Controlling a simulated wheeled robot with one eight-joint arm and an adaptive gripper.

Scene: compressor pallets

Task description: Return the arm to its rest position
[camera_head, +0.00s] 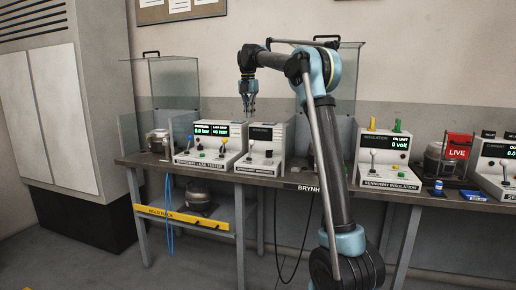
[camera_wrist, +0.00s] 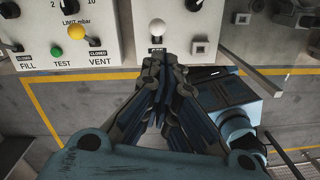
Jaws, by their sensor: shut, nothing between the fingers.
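My gripper (camera_head: 248,104) hangs at the end of my raised arm in the head view, pointing down in front of the leak tester and the unit beside it. In the wrist view my gripper (camera_wrist: 160,62) is shut, with its fingers together and nothing between them. Its tips show just below a white knob (camera_wrist: 157,28) on a panel; whether they touch it I cannot tell. My arm rises from the lower right of the head view, bends at a blue joint and reaches left over the bench.
The bench (camera_head: 305,186) carries the leak tester (camera_head: 210,143), a second unit (camera_head: 266,148), an insulation tester (camera_head: 388,160) and a red LIVE sign (camera_head: 458,146). Clear guards stand behind. A grey cabinet (camera_head: 60,105) is at left. A compressor (camera_head: 199,194) sits on the lower shelf.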

